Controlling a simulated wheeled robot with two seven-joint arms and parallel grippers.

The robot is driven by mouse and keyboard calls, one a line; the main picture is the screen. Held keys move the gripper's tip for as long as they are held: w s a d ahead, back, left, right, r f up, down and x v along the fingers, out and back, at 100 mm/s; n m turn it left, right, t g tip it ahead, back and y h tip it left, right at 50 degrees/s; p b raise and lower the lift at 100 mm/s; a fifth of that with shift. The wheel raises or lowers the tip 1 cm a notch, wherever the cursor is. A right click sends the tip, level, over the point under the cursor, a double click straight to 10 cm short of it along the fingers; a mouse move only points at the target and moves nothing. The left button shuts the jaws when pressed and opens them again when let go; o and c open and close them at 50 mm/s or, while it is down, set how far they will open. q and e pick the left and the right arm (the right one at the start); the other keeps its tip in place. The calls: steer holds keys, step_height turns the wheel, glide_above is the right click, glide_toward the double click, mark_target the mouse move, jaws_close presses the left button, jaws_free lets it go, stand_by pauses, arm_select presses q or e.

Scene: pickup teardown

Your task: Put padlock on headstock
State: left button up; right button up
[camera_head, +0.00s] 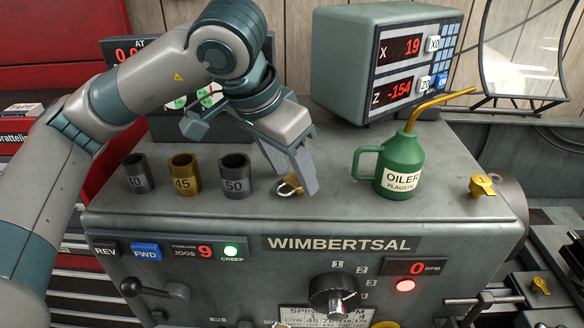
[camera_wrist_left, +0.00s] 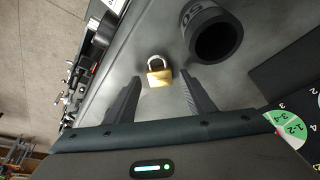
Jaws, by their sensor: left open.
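The padlock (camera_head: 288,187), with a brass body and silver shackle, rests on top of the grey headstock (camera_head: 330,218) labelled WIMBERTSAL. In the left wrist view the padlock (camera_wrist_left: 159,73) lies beyond the fingertips, roughly centred between them. My left gripper (camera_head: 294,190) is open above the headstock, its fingers pointing down close to the padlock and partly covering it in the head view. In the left wrist view the gripper's two fingers (camera_wrist_left: 160,84) stand apart with nothing between them. My right gripper is not in view.
Dark socket 50 (camera_head: 236,176) stands just left of the padlock, with brass socket 45 (camera_head: 184,174) and socket 40 (camera_head: 138,174) further left. A green oiler (camera_head: 402,165) stands to the right. A readout box (camera_head: 345,70) stands behind. Headstock surface is clear between padlock and oiler.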

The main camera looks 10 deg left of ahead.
arm_select(q)
steer(key=b+v, duration=0.4)
steer(key=v, duration=0.7)
steer(key=shift+s+r, duration=0.2)
steer(key=shift+r, duration=0.1)
steer(key=shift+a, duration=0.15)
